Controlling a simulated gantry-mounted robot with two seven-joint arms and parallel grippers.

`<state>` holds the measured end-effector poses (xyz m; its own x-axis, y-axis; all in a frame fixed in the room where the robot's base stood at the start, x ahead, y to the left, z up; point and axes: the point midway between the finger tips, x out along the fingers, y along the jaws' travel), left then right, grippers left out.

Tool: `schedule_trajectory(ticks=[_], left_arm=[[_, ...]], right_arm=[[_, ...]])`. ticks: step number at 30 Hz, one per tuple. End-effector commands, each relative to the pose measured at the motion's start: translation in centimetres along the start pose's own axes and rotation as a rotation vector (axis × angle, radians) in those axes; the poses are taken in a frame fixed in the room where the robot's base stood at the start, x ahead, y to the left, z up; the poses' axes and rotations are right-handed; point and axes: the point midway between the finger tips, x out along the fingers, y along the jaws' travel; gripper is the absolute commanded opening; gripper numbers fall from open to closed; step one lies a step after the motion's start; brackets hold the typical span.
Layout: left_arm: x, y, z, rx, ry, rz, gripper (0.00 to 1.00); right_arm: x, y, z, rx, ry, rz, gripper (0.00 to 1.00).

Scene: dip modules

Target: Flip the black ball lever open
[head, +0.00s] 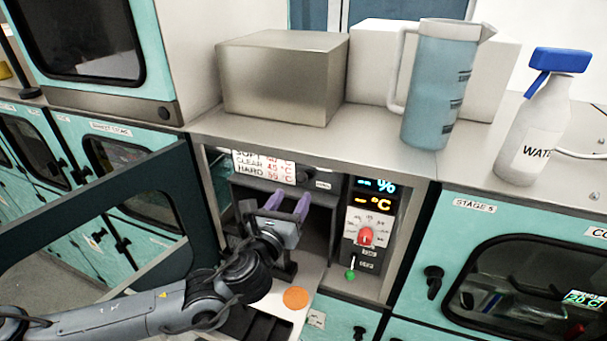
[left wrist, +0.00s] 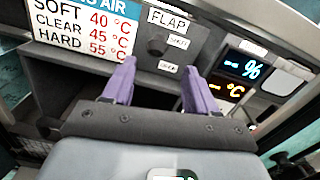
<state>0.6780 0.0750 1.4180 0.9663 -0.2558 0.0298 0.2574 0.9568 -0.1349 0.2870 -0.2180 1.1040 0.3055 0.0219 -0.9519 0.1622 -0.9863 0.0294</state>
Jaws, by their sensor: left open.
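The black ball lever (left wrist: 156,46) sits on the grey panel under the FLAP label (left wrist: 167,19) in the left wrist view, with two small tags to its right. In the head view the dark ball (head: 307,172) is small, just right of the temperature card. My left gripper (head: 287,205) has purple fingers, spread apart and empty, below and in front of the panel. In the left wrist view its fingertips (left wrist: 160,70) stand below the ball, one to each side. I see no contact with the lever. My right gripper is not in view.
A panel with lit displays (head: 374,195), a red knob (head: 366,236) and a green ball (head: 350,274) is right of the opening. A dark-framed open door (head: 180,190) stands left. A jug (head: 440,90), metal box (head: 280,80) and spray bottle (head: 535,130) stand on the counter above.

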Motion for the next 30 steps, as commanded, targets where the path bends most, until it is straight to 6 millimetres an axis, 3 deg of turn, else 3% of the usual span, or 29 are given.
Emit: schedule_trajectory(ticks=[8, 21, 30], left_arm=[[0.1, -0.3, -0.2, -0.045, 0.017, 0.076, 0.58], [6.3, 0.2, -0.2, -0.044, 0.018, 0.075, 0.58], [9.2, 0.5, -0.5, -0.043, 0.018, 0.075, 0.58]], right_arm=[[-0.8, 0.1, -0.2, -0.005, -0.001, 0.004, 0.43], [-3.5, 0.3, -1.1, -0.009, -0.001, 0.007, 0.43], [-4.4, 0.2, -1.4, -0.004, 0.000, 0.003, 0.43]])
